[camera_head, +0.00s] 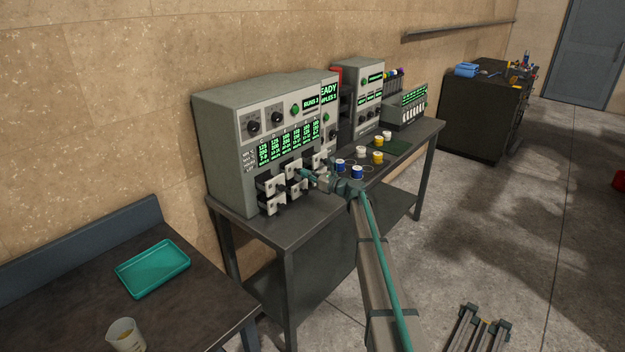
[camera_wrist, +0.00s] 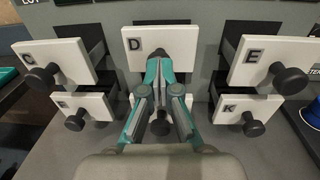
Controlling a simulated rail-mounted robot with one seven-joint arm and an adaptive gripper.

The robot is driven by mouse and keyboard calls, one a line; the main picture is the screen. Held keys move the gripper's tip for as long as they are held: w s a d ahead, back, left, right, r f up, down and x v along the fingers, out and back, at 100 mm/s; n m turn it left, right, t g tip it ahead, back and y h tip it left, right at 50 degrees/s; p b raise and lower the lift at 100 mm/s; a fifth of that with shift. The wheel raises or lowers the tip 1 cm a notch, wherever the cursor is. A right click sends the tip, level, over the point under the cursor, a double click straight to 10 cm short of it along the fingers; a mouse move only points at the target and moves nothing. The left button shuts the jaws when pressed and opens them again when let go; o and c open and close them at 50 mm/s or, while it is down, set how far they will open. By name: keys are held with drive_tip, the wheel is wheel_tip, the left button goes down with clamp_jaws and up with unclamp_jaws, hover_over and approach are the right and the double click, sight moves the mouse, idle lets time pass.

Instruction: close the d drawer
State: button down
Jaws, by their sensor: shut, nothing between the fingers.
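The D drawer (camera_wrist: 131,41) has a white front with a black knob and stands in the upper middle of the wrist view. My gripper (camera_wrist: 160,62) is shut, with its fingertips at the D knob, covering part of the front. I cannot tell if the tips touch the knob. In the head view my gripper (camera_head: 305,174) reaches the drawer rows of the grey press cabinet (camera_head: 225,130).
The C drawer (camera_wrist: 45,66) and E drawer (camera_wrist: 262,58) stand out on either side of D. Below are the K drawer (camera_wrist: 235,107) and another drawer at left (camera_wrist: 78,112). Blue, white and yellow cups stand right of the cabinet. A teal tray (camera_head: 133,281) lies on the left table.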

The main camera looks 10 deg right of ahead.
sight(292, 169)
drive_tip(key=x, duration=0.3)
drive_tip(key=shift+w+a+f+b, duration=0.1)
drive_tip(key=shift+w+f+b, duration=0.05)
drive_tip(key=shift+w+b, duration=0.2)
drive_tip(key=shift+r, duration=0.25)
